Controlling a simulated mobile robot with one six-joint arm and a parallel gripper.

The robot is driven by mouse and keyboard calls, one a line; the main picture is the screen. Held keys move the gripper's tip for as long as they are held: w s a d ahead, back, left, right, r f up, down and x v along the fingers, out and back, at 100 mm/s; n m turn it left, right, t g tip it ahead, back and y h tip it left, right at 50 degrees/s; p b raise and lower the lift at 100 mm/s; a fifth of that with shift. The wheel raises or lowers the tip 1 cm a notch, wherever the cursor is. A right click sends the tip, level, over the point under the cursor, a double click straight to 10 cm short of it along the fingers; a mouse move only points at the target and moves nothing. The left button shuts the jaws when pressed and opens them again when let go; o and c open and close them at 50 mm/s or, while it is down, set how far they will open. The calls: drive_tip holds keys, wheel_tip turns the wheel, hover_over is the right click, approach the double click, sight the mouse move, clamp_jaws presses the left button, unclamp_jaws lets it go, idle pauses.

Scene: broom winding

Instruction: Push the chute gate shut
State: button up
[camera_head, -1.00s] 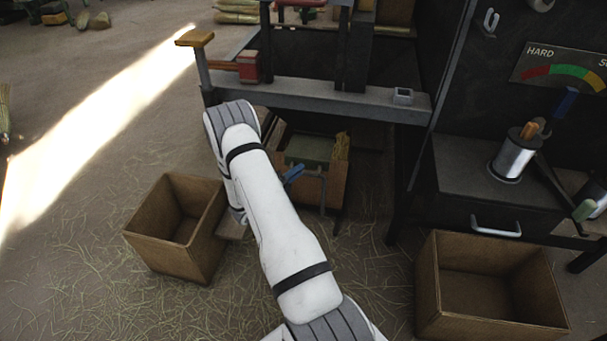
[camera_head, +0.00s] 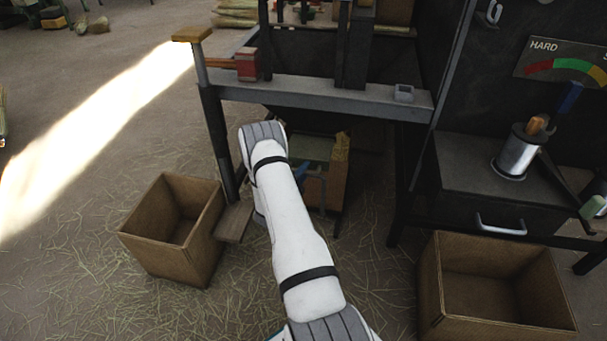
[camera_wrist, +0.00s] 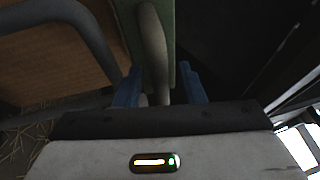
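The chute (camera_head: 335,185) is a wooden box under the bench. A green panel (camera_head: 314,149), apparently its gate, shows at its top, with a grey bar handle (camera_head: 322,179) at the front. My gripper (camera_head: 301,172) is at the handle, mostly hidden behind my white arm. In the wrist view, the blue fingers (camera_wrist: 160,88) stand apart on either side of a pale grey bar (camera_wrist: 153,45), in front of the green panel (camera_wrist: 171,30). A gap shows on the bar's right side; I cannot tell whether the left finger touches it. How far the gate is open is unclear.
An open wooden crate (camera_head: 150,240) stands at left, another (camera_head: 437,290) at lower right. The grey bench beam (camera_head: 330,97) runs above the chute, with a dark leg at left. A drawer cabinet (camera_head: 470,190) stands at right. Straw litters the floor.

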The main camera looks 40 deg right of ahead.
drive_tip(key=shift+c, duration=0.2)
clamp_jaws()
idle(0.5)
